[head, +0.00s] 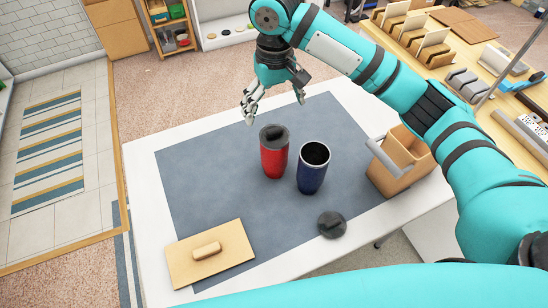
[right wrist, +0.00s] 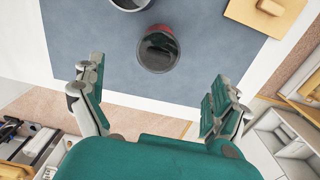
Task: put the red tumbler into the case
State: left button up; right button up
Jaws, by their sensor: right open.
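The red tumbler (head: 274,160) stands upright on the grey-blue mat, with a dark lid on top. It also shows from above in the right wrist view (right wrist: 168,66). The case (head: 393,176) is a tan open-topped box with a grey handle, at the right of the mat. A flat tan board with a knob (head: 183,262), perhaps its lid, lies at the front left. My right gripper (head: 275,101) is open and empty, above and behind the red tumbler. In the right wrist view its fingers (right wrist: 158,88) are apart, with the tumbler beyond them. My left gripper is out of view.
A dark blue tumbler (head: 311,178) stands open just right of the red one. A loose dark round lid (head: 331,225) lies in front of it. The mat's left part (head: 200,190) is clear. A wooden table (head: 500,60) with racks stands at the back right.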

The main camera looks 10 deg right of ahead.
aim_at(275, 130)
notch_tip(275, 130, down, 8)
jog(key=shift+r+p, duration=0.1)
jog(key=shift+p, duration=0.55)
jog(key=f, duration=0.2)
jog(key=f+p, duration=0.1)
jog(key=f, duration=0.1)
jog(key=shift+w+d+f+p, duration=0.1)
jog(key=shift+w+f+p, duration=0.1)
jog(key=shift+p, duration=0.1)
jog(key=shift+f, duration=0.45)
jog(key=c, duration=1.8)
